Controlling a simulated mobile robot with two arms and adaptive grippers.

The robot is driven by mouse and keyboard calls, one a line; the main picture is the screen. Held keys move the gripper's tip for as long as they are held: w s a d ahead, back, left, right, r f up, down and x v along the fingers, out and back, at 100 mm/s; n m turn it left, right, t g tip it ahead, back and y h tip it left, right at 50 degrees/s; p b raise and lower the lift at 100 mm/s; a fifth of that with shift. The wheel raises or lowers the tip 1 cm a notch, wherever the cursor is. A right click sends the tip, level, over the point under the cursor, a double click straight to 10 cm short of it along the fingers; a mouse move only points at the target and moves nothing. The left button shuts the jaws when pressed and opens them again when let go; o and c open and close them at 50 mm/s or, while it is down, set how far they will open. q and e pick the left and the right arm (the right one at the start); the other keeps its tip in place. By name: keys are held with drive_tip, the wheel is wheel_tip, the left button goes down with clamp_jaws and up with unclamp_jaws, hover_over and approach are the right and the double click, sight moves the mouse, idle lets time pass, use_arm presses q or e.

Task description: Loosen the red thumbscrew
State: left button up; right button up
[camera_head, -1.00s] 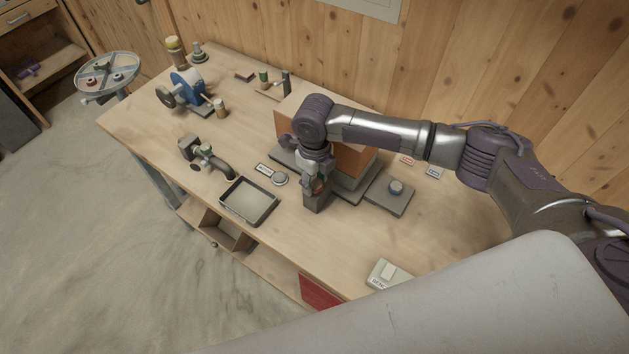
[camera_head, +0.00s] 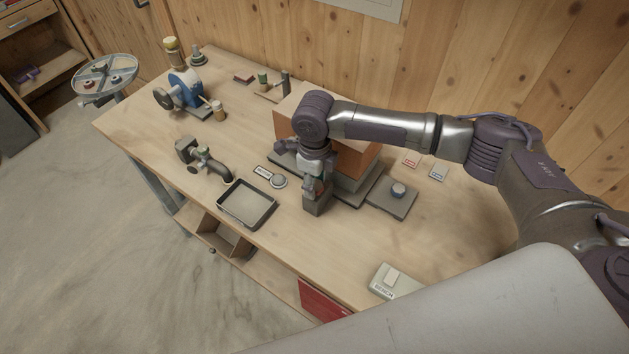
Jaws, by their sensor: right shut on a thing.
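My right gripper (camera_head: 316,186) points down at the front of the orange-brown machine (camera_head: 357,158) on the workbench. It is shut on a small red part at the top of a grey block (camera_head: 317,206); this looks like the red thumbscrew (camera_head: 319,187). The fingers hide most of the thumbscrew, so its exact seating cannot be seen. My left gripper is not in view.
A dark shallow tray (camera_head: 246,204) and a round grey button (camera_head: 278,181) lie left of the gripper. A plate with a knob (camera_head: 398,190) lies right. A labelled box (camera_head: 391,281) sits near the front edge. A blue grinder-like device (camera_head: 184,88) stands at the far left.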

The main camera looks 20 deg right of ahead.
drive_tip(key=o, duration=1.1)
drive_tip(key=shift+o, duration=0.2)
wheel_tip(320, 180, up, 12)
